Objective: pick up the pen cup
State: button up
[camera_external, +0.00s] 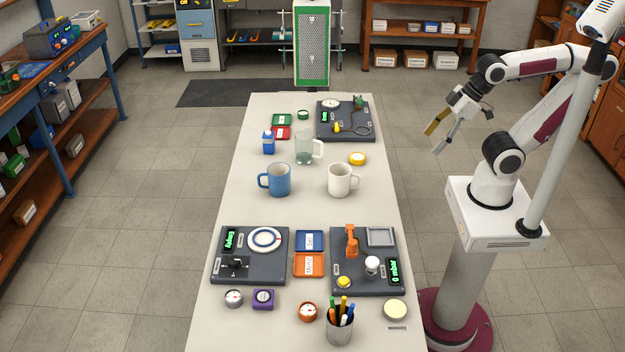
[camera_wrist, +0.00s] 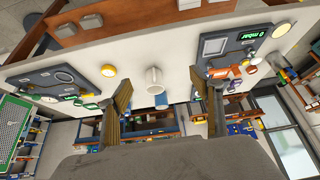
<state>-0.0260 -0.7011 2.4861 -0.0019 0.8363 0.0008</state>
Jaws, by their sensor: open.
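The pen cup (camera_external: 340,329) is a grey metal cup holding several coloured pens. It stands upright at the near end of the white table in the external view. In the wrist view, what looks like the cup's pens (camera_wrist: 287,75) shows small at the right edge. My gripper (camera_external: 433,142) is open and empty, in the air beyond the table's right side and far from the cup. In the wrist view my gripper (camera_wrist: 160,88) has its two fingers wide apart, with nothing between them.
The near panel with an orange lever (camera_external: 351,242) lies behind the cup. An orange dial (camera_external: 307,312) is left of it and a cream disc (camera_external: 395,310) right of it. A white mug (camera_external: 341,180) and blue mug (camera_external: 276,180) stand mid-table. The table (camera_external: 300,210) has clear space between mugs and panels.

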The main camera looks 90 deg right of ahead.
jog(key=w+a+f+n+t+y, duration=0.3)
jog(key=w+a+n+t+y, duration=0.1)
jog(key=w+a, duration=1.8)
jog(key=n+y, duration=0.5)
jog(key=y, duration=0.1)
send_near(344, 312)
jog(key=x, duration=0.3)
jog(key=shift+a+f, duration=0.2)
jog(key=shift+f, duration=0.15)
jog(key=shift+x, duration=1.3)
jog(key=shift+w+a, duration=0.1)
jog(key=shift+w, duration=0.05)
jog(key=shift+r+x, duration=0.1)
jog(key=shift+x, duration=1.15)
jog(key=shift+r+x, duration=0.15)
jog(key=shift+x, duration=1.05)
